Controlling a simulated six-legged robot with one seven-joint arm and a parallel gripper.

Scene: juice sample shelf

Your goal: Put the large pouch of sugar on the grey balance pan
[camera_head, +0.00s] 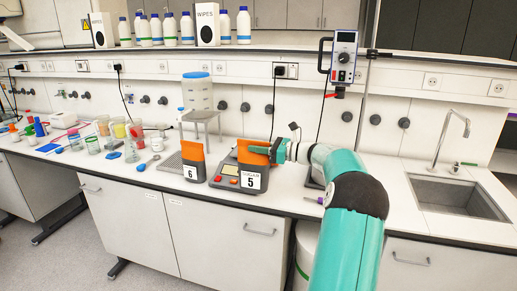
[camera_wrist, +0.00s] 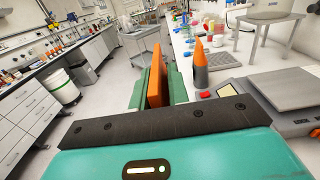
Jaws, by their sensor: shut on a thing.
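An orange and dark grey pouch (camera_head: 254,168) with a white label marked 5 is held upright between the fingers of my gripper (camera_head: 268,150). It stands in front of the balance, near the counter's front edge; I cannot tell whether its base touches the counter. In the wrist view, the pouch (camera_wrist: 154,82) shows edge-on between the green fingers of my gripper (camera_wrist: 153,90). The balance's grey pan (camera_wrist: 283,88) lies to the right there, apart from the pouch. The balance (camera_head: 227,172) has red buttons and is partly hidden by the pouch in the head view.
Another orange and grey pouch (camera_head: 194,162), marked 6, stands just left of the balance. A raised stand (camera_head: 201,117) holds a clear container behind it. Several jars and beakers (camera_head: 118,130) crowd the counter's left. A sink (camera_head: 458,197) is at the right.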

